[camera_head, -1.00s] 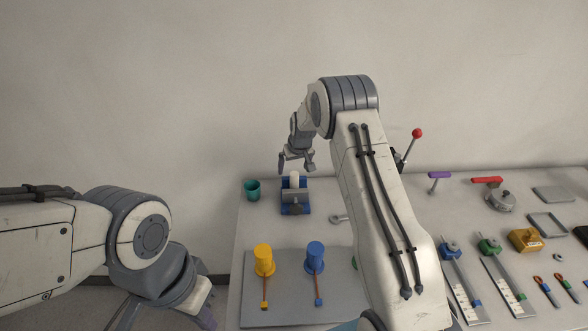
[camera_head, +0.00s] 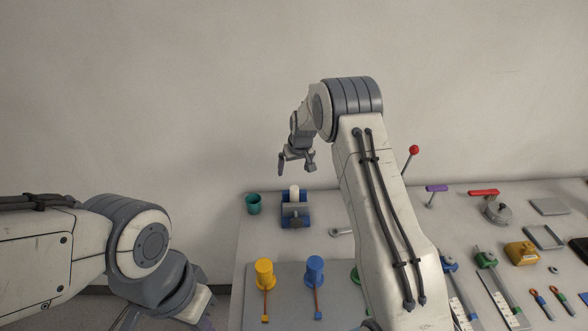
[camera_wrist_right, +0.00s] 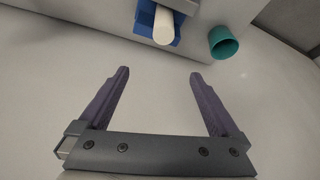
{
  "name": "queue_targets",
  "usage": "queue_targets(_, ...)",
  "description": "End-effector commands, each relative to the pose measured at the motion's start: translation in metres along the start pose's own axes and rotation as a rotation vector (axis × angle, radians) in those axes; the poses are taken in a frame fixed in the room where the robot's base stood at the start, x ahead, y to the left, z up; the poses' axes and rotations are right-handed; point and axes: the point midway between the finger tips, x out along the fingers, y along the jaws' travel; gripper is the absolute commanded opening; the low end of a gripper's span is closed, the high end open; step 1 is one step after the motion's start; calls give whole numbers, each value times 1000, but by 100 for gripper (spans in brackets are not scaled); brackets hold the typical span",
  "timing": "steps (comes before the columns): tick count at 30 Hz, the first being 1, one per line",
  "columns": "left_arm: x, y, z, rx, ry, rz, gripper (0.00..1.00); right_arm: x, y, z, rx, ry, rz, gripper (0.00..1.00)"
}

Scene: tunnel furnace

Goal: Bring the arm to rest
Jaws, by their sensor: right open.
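My right gripper (camera_head: 297,164) hangs in the air above the back edge of the table, above a blue vise-like fixture (camera_head: 295,222) with a white cylinder (camera_head: 294,192) standing in it. In the right wrist view the two fingers (camera_wrist_right: 158,82) are wide apart with nothing between them. The blue fixture (camera_wrist_right: 143,20) and white cylinder (camera_wrist_right: 163,25) lie beyond the fingertips there, apart from them. My left arm comes in at the lower left of the head view. Its gripper is mostly cut off or hidden at the bottom, so its jaws cannot be judged.
A teal cup (camera_head: 253,204) stands left of the fixture. Yellow (camera_head: 264,273) and blue (camera_head: 315,270) cylinders stand on a grey plate (camera_head: 290,312). A red-knobbed lever (camera_head: 413,150) rises behind my right arm. Several tools cover the right side. The wall behind is bare.

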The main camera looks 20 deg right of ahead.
Motion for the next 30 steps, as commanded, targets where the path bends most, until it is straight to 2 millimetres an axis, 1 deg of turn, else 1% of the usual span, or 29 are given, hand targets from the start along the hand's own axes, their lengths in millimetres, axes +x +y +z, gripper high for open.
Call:
queue_targets(7,0,0,0,2,0,0,0,0,0,0,0,0,0,98)
queue_targets(8,1,0,0,3,0,0,0,-1,-2,0,-2,0,-1,98)
queue_targets(10,2,0,0,3,0,0,0,-7,-13,2,-15,-4,-9,98)
queue_targets(11,4,0,0,3,0,0,0,-12,-21,4,-25,-8,-14,98)
queue_targets(13,8,0,0,3,0,0,0,-29,-48,12,-57,-23,-33,98)
queue_targets(14,10,-1,0,3,0,0,0,-39,-63,18,-74,-32,-43,98)
queue_targets(15,13,-1,1,3,0,0,0,-54,-84,28,-100,-45,-58,98)
queue_targets(16,15,-1,1,3,0,0,0,-66,-100,38,-122,-57,-70,98)
queue_targets(17,17,-1,1,2,0,0,0,-78,-116,49,-145,-70,-82,98)
queue_targets(18,21,-2,1,2,0,0,0,-95,-136,67,-177,-89,-97,98)
queue_targets(20,25,-2,1,2,0,0,0,-120,-163,96,-223,-116,-118,98)
queue_targets(21,28,-2,2,2,0,0,0,-136,-179,117,-255,-134,-132,98)
queue_targets(23,33,-2,2,2,0,0,0,-159,-198,152,-304,-163,-150,98)
queue_targets(24,36,-3,2,2,0,0,0,-174,-208,177,-338,-182,-162,98)
queue_targets(26,40,-3,2,2,0,0,0,-195,-219,217,-389,-211,-177,98)
queue_targets(27,43,-3,2,2,0,0,0,-207,-222,243,-422,-229,-186,98)
queue_targets(29,47,-3,3,2,0,0,0,-222,-224,282,-470,-257,-196,98)
queue_targets(30,50,-4,3,2,0,0,0,-230,-223,306,-500,-274,-202,98)
